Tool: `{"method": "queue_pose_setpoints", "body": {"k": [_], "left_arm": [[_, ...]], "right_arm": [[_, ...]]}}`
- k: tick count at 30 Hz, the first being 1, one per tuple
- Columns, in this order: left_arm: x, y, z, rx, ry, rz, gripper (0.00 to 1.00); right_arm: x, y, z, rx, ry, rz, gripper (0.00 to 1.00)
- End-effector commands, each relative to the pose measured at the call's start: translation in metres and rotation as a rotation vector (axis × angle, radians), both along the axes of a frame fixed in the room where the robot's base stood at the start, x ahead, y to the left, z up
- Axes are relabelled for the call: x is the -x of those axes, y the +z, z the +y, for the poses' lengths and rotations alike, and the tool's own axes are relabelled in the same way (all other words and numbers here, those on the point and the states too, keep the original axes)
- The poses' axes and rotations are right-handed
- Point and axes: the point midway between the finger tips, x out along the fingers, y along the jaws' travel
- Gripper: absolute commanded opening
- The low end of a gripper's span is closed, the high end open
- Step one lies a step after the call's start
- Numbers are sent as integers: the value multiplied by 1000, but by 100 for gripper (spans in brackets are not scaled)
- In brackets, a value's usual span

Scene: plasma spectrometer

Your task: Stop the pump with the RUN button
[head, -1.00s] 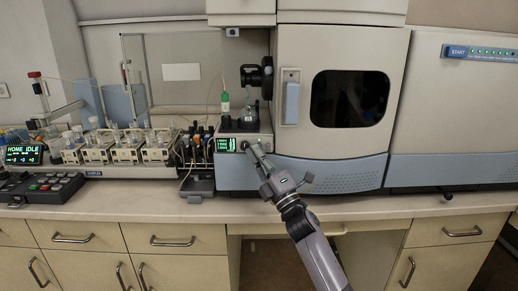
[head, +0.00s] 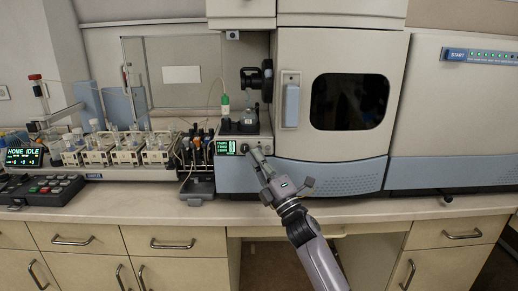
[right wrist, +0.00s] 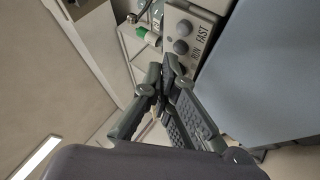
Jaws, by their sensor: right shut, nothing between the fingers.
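The pump's front panel (head: 250,140) has a small green-lit display (head: 227,147) and a dark round button (head: 244,148). In the right wrist view, a grey round button (right wrist: 180,47) sits beside the RUN label, and another grey button (right wrist: 184,27) is beside the FAST label. My right gripper (head: 257,152) is shut and empty, with its tips close to the panel. In the right wrist view its fingertips (right wrist: 170,65) are just below the RUN button in the picture; I cannot tell if they touch the panel. My left gripper is not in view.
A bottle with a green cap (head: 225,103) stands above the panel. Pump tubing (head: 198,150) and racks of vials (head: 120,152) are to the left. The large spectrometer cabinet (head: 300,60) is to the right. The counter front (head: 380,207) is mostly clear.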

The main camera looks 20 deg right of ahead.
Motion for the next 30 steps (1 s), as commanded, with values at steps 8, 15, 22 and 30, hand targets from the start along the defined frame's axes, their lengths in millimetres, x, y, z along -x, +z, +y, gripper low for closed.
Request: {"method": "queue_pose_setpoints", "body": {"k": [8, 15, 22, 30], "left_arm": [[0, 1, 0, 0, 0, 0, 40], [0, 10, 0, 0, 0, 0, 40], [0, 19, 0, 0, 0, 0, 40], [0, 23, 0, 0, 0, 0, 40]], "right_arm": [[2, 0, 1, 0, 0, 0, 0], [19, 2, 6, 0, 1, 0, 0], [41, 1, 12, -1, 0, 1, 0], [59, 0, 17, 1, 1, 0, 0]]}}
